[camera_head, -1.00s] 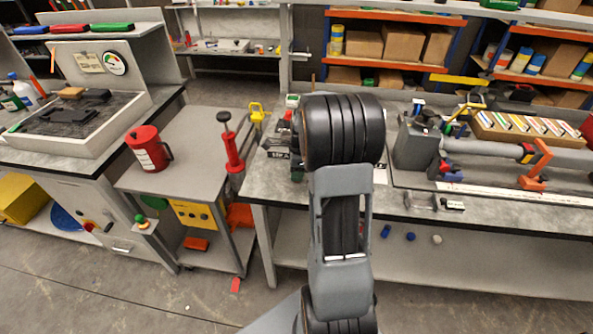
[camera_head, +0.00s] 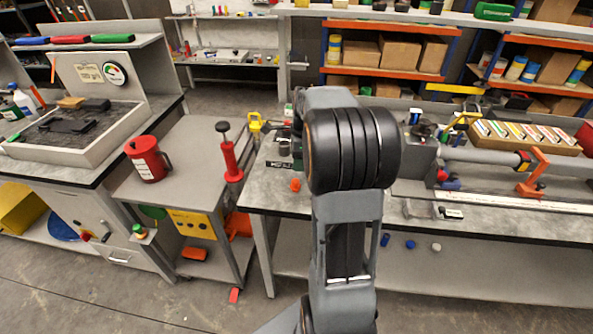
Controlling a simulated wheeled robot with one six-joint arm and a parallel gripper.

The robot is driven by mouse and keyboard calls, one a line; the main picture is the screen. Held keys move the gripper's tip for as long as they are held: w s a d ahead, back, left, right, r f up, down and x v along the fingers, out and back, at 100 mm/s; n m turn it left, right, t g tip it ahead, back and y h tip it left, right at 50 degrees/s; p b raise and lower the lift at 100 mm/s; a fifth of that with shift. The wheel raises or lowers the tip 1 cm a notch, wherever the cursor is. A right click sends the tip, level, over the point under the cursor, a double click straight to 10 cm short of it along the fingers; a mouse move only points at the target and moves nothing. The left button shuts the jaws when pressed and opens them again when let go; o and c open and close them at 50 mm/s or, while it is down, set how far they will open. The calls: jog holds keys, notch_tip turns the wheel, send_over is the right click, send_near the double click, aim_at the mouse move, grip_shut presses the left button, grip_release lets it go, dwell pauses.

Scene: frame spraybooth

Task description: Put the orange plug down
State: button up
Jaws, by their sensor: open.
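A small orange piece, which looks like the orange plug (camera_head: 295,185), rests on the grey bench top (camera_head: 268,198) near its left front part, just left of my arm. Nothing is seen holding it. My arm's thick black joint and grey link stand in front of the bench and cover part of its top. My gripper is hidden behind the arm, so its jaws do not show.
Dark small items (camera_head: 285,147) crowd the bench behind the orange piece. A grey machine with a long tube (camera_head: 480,157) and a box of coloured cards (camera_head: 520,134) fill the right side. A cart with a red can (camera_head: 147,160) stands left.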

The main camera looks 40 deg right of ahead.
jog(key=s+a+r+n+t+h, duration=0.1)
jog(key=s+a+r+n, duration=0.2)
jog(key=a+n, duration=0.25)
jog(key=s+a+r+n, duration=0.2)
jog(key=a+n, duration=0.3)
jog(key=a, duration=0.1)
jog(key=s+a+f+n+t, duration=0.2)
jog(key=s+a+n, duration=0.6)
jog(key=n, duration=0.6)
jog(key=shift+s+a+f, duration=0.2)
jog(key=shift+s+f, duration=0.25)
jog(key=shift+s, duration=0.05)
